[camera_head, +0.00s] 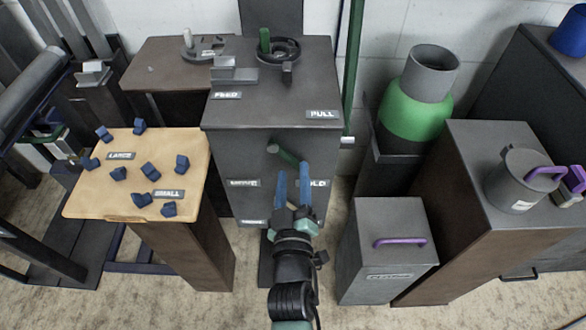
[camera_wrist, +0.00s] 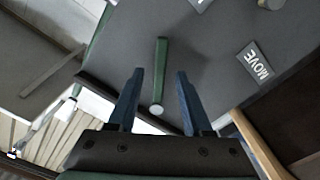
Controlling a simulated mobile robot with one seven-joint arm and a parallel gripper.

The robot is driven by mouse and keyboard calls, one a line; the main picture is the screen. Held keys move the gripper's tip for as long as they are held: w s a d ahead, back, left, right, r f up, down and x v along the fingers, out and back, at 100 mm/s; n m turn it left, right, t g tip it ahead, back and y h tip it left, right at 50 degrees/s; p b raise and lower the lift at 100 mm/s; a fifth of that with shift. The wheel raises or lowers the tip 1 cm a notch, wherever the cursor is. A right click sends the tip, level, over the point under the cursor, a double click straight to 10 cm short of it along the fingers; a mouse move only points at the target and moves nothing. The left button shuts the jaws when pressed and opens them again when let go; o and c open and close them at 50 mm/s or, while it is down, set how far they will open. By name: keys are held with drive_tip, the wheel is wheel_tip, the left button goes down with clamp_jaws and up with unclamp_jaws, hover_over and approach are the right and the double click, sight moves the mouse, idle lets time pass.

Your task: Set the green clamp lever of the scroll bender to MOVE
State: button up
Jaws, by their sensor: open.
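The scroll bender (camera_head: 255,120) is a dark cabinet in the middle of the head view. Its green clamp lever (camera_head: 287,155) sticks out of the front face and slants down to the right from its dark pivot. The MOVE label (camera_head: 244,183) is at the lower left and the HOLD label (camera_head: 318,185) at the lower right. My gripper (camera_head: 293,170) is open, its blue fingers in front of the face near the lever's end. In the wrist view the lever (camera_wrist: 161,60) lies between the fingers, with a gap on each side. The MOVE label (camera_wrist: 255,62) shows at right there.
A wooden-topped stand (camera_head: 125,190) with several blue blocks is at left. A grey box with a purple handle (camera_head: 400,242) stands close at right of my arm. A second green handle (camera_head: 265,40) stands on the bender's top. A green cylinder (camera_head: 415,110) is at back right.

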drive_tip(key=shift+w, duration=1.05)
clamp_jaws()
idle(0.7)
